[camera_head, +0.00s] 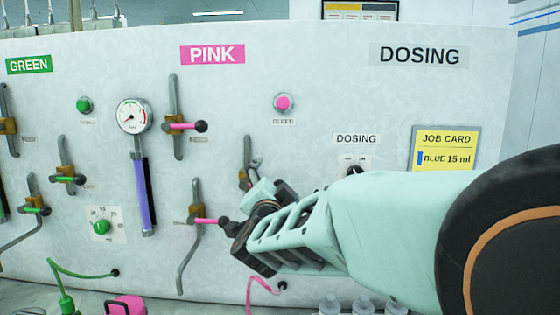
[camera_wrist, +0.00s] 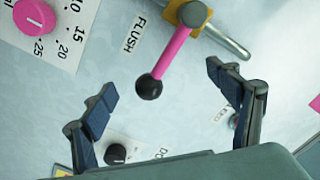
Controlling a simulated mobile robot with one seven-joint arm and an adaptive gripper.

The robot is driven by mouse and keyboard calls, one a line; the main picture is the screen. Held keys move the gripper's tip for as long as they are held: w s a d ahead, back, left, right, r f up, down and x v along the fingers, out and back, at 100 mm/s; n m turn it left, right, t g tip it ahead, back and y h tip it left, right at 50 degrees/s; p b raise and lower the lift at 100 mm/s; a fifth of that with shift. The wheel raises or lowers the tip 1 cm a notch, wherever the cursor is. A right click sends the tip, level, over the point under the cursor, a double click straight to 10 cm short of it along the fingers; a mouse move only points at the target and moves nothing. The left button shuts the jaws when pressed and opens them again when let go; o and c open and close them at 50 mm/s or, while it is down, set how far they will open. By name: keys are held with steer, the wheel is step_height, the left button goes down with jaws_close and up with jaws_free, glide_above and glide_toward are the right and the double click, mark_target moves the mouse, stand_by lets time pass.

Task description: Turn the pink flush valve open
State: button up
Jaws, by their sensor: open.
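The pink flush valve shows in the wrist view as a pink lever (camera_wrist: 172,52) with a black ball end, beside the FLUSH label. Its lever stands crosswise to the grey pipe at its brass body. In the head view the brass valve body (camera_head: 244,178) shows beside my gripper, which hides its lever. My gripper (camera_wrist: 161,79) is open in the wrist view, one finger on each side of the ball end, with gaps on both sides. I cannot tell how deep the ball sits between the fingers. My gripper (camera_head: 246,215) also shows in the head view before the panel.
Another pink lever (camera_head: 210,221) is close to my gripper at its left, and one more (camera_head: 182,126) is higher up. A pink dial (camera_wrist: 35,18) and a black dosing knob (camera_wrist: 115,153) are nearby. Bottles (camera_head: 362,305) stand below my arm.

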steer(key=shift+a+r+p, duration=0.1)
steer(key=shift+r+p, duration=0.7)
steer(key=shift+r, duration=0.35)
steer(key=shift+a+r+p, duration=0.25)
steer(key=shift+r+p, duration=0.25)
steer(key=shift+r, duration=0.05)
steer(key=shift+a+r+p, duration=0.2)
steer(key=shift+r+p, duration=0.3)
steer(key=shift+a+r+p, duration=0.55)
steer(key=shift+r+p, duration=0.15)
steer(key=shift+r, duration=0.05)
steer(key=shift+a+r+p, duration=0.8)
steer(key=shift+a+p, duration=0.2)
steer(key=shift+s+a+r+p, duration=0.1)
steer(key=shift+a+r+p, duration=0.05)
steer(key=shift+a+p, duration=0.3)
steer(key=shift+s+a+r+p, duration=0.1)
steer(key=shift+a+r+p, duration=0.1)
steer(key=shift+a, duration=0.35)
steer(key=shift+w+a+f+b, duration=0.15)
steer(key=shift+w+a+f, duration=0.1)
steer(key=shift+a, duration=0.3)
steer(key=shift+w+a+f+b, duration=0.1)
steer(key=shift+a+f+b, duration=0.1)
steer(key=shift+a, duration=0.3)
